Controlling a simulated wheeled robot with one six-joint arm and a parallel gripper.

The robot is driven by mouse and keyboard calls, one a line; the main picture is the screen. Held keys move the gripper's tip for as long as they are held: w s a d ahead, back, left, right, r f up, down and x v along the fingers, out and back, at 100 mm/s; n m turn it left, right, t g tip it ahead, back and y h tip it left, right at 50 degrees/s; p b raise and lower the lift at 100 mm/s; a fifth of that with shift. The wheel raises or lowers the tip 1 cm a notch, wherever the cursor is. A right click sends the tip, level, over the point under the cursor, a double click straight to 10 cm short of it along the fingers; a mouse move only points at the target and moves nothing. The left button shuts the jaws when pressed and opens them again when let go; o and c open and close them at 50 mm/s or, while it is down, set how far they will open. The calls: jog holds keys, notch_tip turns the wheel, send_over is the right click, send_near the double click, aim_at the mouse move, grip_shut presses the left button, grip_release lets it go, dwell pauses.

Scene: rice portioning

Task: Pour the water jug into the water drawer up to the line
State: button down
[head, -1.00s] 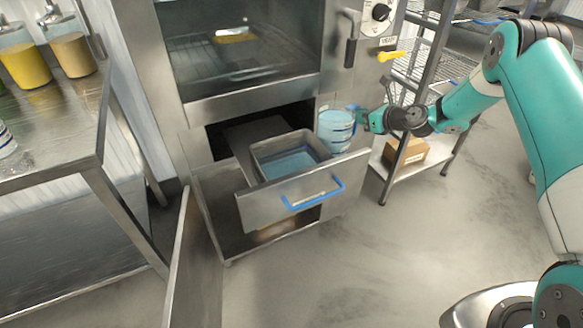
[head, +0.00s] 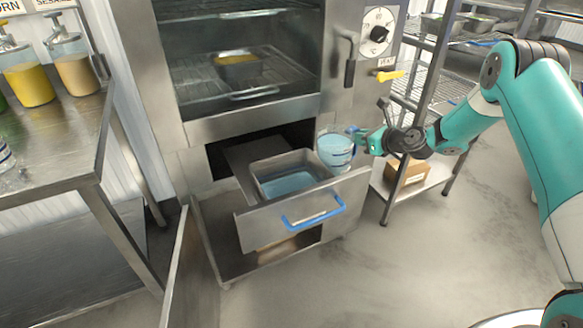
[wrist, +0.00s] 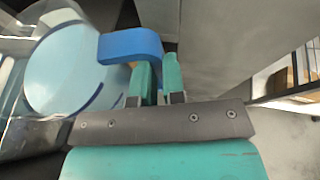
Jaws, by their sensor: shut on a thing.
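The water jug (head: 335,150) is clear with blue markings and holds pale blue water. In the head view it is beside the right side of the open water drawer (head: 256,226), near the rim and slightly tilted. My gripper (head: 364,141) is shut on the jug's handle. In the wrist view the jug (wrist: 75,68) fills the upper left, and its blue handle (wrist: 130,45) meets my green fingers (wrist: 158,80). The drawer's pan (head: 262,170) holds blue water. The fill line cannot be made out in the pan.
The oven (head: 345,110) stands above the drawer. A wire shelf rack (head: 405,110) with a cardboard box (head: 408,172) is at the right. A steel table (head: 60,135) with dispensers stands at the left. The floor in front is clear.

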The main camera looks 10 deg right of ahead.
notch_tip(320, 180, up, 10)
jog(key=s+a+n+t+h+p, duration=0.1)
jog(key=a+n+p, duration=0.1)
jog(key=p, duration=0.1)
jog(key=shift+s+a, duration=0.25)
jog(key=shift+s+a+r+n, duration=0.3)
jog(key=shift+a+r+n, duration=0.1)
jog(key=shift+r+n, duration=0.15)
jog(key=shift+n+t+h, duration=0.6)
jog(key=shift+n, duration=0.15)
jog(key=r, duration=0.1)
jog(key=s+a+r, duration=0.1)
jog(key=a+r, duration=0.1)
jog(key=shift+s+a+b, duration=0.15)
jog(key=shift+s+b, duration=0.1)
jog(key=shift+b, duration=0.05)
jog(key=shift+s+a+r+n+b, duration=0.15)
jog(key=shift+s+a+n+b, duration=0.05)
jog(key=shift+a+n+b, duration=0.15)
jog(key=shift+s+a+r+t, duration=0.1)
jog(key=shift+a+t, duration=0.05)
jog(key=shift+t, duration=0.15)
jog(key=shift+s+a+r+n+h+b, duration=0.25)
jog(key=shift+s+a+n+h+b, duration=0.2)
jog(key=shift+n+b, duration=0.35)
dwell(1.0)
